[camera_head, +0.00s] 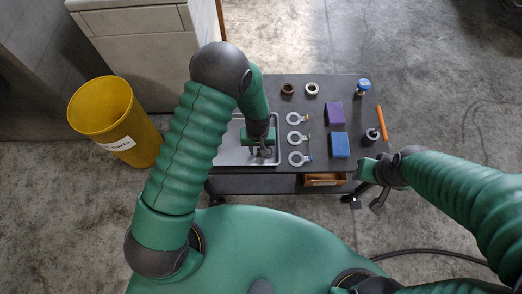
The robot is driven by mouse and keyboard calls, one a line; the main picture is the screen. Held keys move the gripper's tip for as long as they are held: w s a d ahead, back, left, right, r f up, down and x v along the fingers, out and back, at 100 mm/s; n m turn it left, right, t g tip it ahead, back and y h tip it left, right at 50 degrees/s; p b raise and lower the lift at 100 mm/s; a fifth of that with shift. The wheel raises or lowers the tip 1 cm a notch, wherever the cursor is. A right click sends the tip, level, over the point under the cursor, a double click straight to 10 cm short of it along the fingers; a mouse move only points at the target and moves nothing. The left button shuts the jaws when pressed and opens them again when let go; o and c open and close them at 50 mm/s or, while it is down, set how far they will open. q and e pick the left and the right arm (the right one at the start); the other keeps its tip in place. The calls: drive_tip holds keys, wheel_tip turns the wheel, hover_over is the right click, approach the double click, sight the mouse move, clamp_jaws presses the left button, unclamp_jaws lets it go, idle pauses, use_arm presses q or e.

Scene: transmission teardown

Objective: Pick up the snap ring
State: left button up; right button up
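Three flat grey rings with small tabs lie in a column on the dark table: the far one (294,118), the middle one (293,137) and the near one (295,158). I cannot tell which ring, if any, is the snap ring. My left gripper (264,151) points down over the metal tray (230,155), left of the rings. Its fingers are small and dark, and I cannot tell whether they hold anything. My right gripper (364,188) is off the table's near right corner, with its fingers apart and nothing between them.
A brown ring (288,88), a cream ring (311,88), purple block (334,113), blue block (340,145), blue-topped part (363,87), orange stick (381,123) and dark cylinder (371,135) stand on the table. A yellow bin (147,150) is at left.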

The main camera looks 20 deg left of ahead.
use_arm(q)
drive_tip(key=shift+s+a+f, duration=0.1)
drive_tip(key=shift+a+f, duration=0.05)
drive_tip(key=shift+a, duration=0.25)
drive_tip(key=c, duration=0.5)
drive_tip(key=shift+s+a, duration=0.1)
drive_tip(key=shift+a, duration=0.15)
clamp_jaws()
drive_tip(key=shift+d, duration=0.2)
